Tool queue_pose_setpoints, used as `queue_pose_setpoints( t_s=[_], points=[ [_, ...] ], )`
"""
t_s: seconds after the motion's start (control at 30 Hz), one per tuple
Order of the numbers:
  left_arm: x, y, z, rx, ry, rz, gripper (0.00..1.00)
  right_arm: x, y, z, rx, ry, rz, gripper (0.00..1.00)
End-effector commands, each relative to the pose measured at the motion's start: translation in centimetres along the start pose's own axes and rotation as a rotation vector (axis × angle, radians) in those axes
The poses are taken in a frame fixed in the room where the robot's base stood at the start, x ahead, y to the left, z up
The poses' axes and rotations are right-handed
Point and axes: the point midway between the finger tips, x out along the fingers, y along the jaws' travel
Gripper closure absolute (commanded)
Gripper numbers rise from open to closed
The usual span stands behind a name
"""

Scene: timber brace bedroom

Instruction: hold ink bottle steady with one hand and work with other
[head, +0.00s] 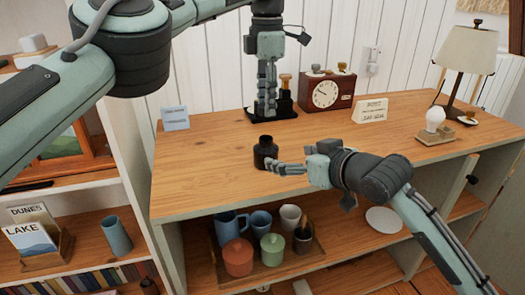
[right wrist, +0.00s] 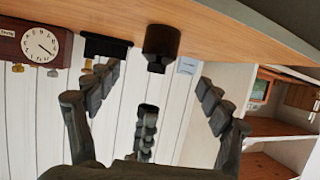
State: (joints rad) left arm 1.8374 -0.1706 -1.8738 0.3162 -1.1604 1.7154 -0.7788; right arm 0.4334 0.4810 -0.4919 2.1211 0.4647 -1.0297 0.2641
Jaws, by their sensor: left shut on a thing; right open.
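The dark ink bottle (head: 265,153) stands upright near the front of the wooden desk top. In the right wrist view the bottle (right wrist: 161,42) appears upside down, centred between my right fingers. My right gripper (head: 281,168) is open at the bottle's near right side in the head view. Its spread fingers also show in the right wrist view (right wrist: 157,82); contact with the bottle cannot be told. My left gripper (head: 267,108) points down over the black stand (head: 284,113) at the back. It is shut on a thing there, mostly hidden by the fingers.
A wooden clock (head: 327,93), a sign block (head: 370,110), a lamp (head: 465,52) and a bulb on a tray (head: 449,135) stand to the right. A blue card (head: 175,118) stands back left. Mugs and jars fill a tray on the shelf below. The desk's left part is clear.

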Motion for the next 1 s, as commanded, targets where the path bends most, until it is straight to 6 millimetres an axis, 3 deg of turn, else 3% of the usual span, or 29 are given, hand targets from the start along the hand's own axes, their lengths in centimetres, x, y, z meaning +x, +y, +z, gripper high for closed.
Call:
queue_pose_setpoints(
  t_s=[0.37,0.8,1.0],
  points=[
    [0.1,0.1,-0.1,0.001,0.0,0.0,0.73,0.7,0.0,0.0,0.002,0.0,0.0,0.2],
    [0.1,0.1,-0.1,0.001,0.0,0.0,0.73,8.3,0.0,0.0,0.002,-0.001,0.0,0.2],
    [0.1,0.1,-0.1,0.001,0.0,0.0,0.73,11.0,0.0,-0.1,0.001,0.001,0.0,0.2]
  ],
)
